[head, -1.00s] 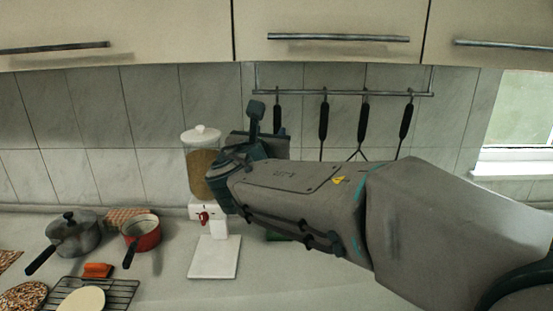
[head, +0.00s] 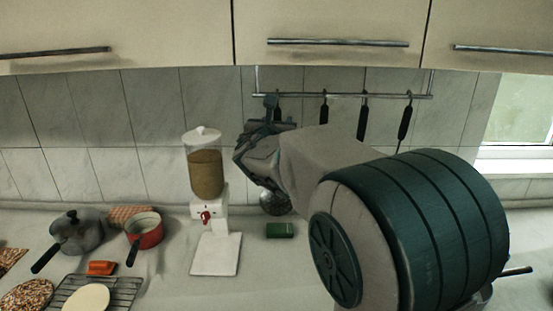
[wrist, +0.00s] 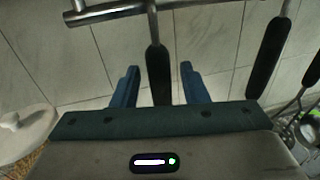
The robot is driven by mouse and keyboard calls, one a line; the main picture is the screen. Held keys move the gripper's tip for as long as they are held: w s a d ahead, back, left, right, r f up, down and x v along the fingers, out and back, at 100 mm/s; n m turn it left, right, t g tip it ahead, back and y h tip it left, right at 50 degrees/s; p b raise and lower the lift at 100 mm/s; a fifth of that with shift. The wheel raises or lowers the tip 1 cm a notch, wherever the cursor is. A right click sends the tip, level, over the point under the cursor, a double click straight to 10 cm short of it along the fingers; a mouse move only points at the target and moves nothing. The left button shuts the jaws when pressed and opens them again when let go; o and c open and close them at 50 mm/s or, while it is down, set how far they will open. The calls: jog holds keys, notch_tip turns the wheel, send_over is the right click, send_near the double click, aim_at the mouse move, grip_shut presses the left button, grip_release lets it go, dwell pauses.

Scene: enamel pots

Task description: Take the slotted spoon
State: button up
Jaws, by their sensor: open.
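Several utensils with black handles hang from a wall rail. The leftmost has a round metal head, low behind my arm in the head view; I take it as the slotted spoon (head: 275,204), though its slots are too small to make out. My gripper (wrist: 159,68) is open. In the wrist view the black handle of the leftmost utensil (wrist: 158,75) stands between the two blue fingers, with a gap on each side. In the head view my gripper is at the upper part of that handle, and my wrist hides the middle of the utensil.
The metal rail (head: 345,95) runs below the cupboards, with other black handles (head: 363,115) to the right. A cereal dispenser (head: 205,175) stands left of my gripper. A green sponge (head: 280,230) lies below. Pots (head: 144,231) and a rack (head: 120,290) are at left.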

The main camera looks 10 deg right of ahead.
grip_shut()
jog(key=shift+r, duration=0.1)
